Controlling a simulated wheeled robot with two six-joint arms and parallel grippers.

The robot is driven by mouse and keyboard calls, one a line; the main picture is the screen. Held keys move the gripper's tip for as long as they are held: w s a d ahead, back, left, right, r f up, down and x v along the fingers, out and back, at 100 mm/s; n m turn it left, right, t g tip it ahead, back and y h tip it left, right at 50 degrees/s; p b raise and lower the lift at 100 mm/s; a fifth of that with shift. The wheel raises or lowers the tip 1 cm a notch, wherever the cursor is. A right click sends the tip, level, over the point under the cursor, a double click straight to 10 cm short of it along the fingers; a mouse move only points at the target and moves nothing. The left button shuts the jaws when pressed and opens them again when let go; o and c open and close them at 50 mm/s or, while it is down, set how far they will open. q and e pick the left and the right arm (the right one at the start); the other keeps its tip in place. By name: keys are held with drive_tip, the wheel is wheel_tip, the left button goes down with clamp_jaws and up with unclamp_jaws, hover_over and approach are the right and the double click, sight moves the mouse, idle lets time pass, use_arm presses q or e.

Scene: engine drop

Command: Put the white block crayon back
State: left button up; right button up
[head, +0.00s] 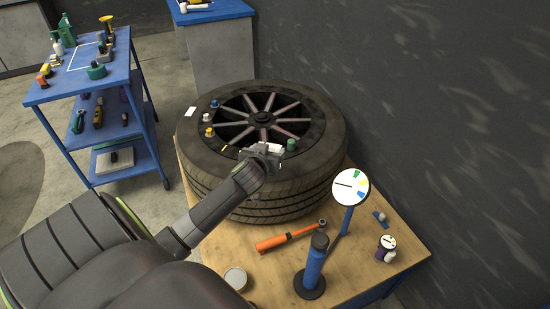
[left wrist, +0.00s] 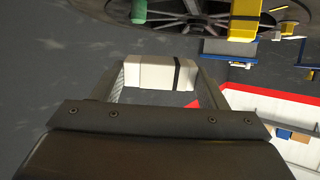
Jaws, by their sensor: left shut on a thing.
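My left gripper (head: 262,154) is above the near part of a big black tyre (head: 205,160) that lies flat with its spoked wheel up. It is shut on the white block crayon (left wrist: 160,73), which lies crosswise between the fingers and has a dark band near one end. In the head view the white block (head: 264,147) shows just beyond the gripper, partly hidden by it. I cannot tell whether it touches the tyre. My right gripper is not in view.
Small blue (head: 214,103), white (head: 206,116), yellow (head: 209,132) and green (head: 291,145) pieces stand on the tyre. The wooden table (head: 400,258) holds an orange-handled wrench (head: 275,242), a dial gauge (head: 351,185) and a tin (head: 235,279). A blue cart (head: 70,92) stands left.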

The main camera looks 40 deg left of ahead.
use_arm(q)
drive_tip(key=shift+a+f+n+g+y, duration=0.2)
drive_tip(key=shift+a+n+g+y, duration=0.2)
drive_tip(key=shift+a+n+y, duration=0.55)
drive_tip(key=shift+a+m+h, duration=0.2)
drive_tip(key=shift+m+h, duration=0.05)
drive_tip(key=shift+h, duration=0.1)
wheel_tip(320, 180, down, 10)
drive_tip(key=shift+r, duration=0.2)
drive_tip(key=shift+b, duration=0.35)
drive_tip(key=shift+f, duration=0.2)
drive_tip(key=o, duration=1)
drive_tip(key=shift+r, duration=0.1)
